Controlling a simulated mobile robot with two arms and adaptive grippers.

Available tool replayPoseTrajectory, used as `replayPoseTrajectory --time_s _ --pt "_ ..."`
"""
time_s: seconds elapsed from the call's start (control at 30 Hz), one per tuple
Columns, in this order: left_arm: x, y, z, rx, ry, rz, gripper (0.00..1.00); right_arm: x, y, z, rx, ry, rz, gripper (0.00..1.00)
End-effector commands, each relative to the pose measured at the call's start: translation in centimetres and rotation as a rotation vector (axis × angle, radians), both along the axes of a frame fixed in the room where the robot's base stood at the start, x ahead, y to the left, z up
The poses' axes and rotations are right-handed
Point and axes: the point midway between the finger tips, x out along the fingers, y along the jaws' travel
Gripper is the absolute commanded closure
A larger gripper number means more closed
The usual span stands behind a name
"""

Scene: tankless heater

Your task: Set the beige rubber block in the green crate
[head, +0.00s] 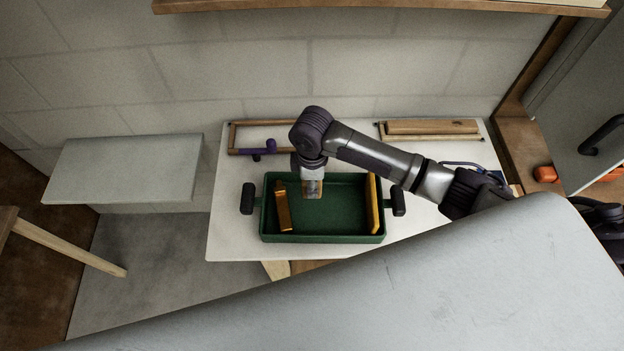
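The green crate (330,238) stands on the white table, with a dark handle on its left and right ends. My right gripper (312,190) comes in from the right and points down over the middle of the crate. A small tan-brown block, which looks like the beige rubber block (314,188), shows at its fingertips, and the gripper seems shut on it. The fingers are small and partly hidden, and whether the block touches the crate floor is unclear. My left gripper is not in view.
In the crate, a golden-yellow piece (282,208) lies at the left and a yellow bar (374,203) stands along the right wall. Behind it on the white table (228,215) are a purple tool (268,147) and a wooden tray (432,127). A grey panel (125,168) is left.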

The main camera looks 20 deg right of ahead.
Motion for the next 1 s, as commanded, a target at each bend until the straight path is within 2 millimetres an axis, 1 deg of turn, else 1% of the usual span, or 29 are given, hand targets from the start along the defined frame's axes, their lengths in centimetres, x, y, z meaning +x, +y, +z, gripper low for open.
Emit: replayPoseTrajectory --time_s 0.03,0.1,0.6,0.8,1.0 --pt "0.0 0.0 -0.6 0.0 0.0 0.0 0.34 0.0 0.0 -0.9 -0.001 0.001 0.0 1.0" --pt "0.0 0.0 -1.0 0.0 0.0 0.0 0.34 0.0 0.0 -1.7 0.0 0.001 0.0 1.0" --pt "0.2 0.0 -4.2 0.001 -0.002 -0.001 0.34 0.0 0.0 -7.7 0.0 0.0 0.0 1.0" --pt "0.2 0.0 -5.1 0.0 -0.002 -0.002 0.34 0.0 0.1 -9.4 0.001 0.0 0.0 1.0" --pt "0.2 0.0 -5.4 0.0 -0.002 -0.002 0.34 0.0 0.0 -10.0 0.001 0.0 0.0 1.0"
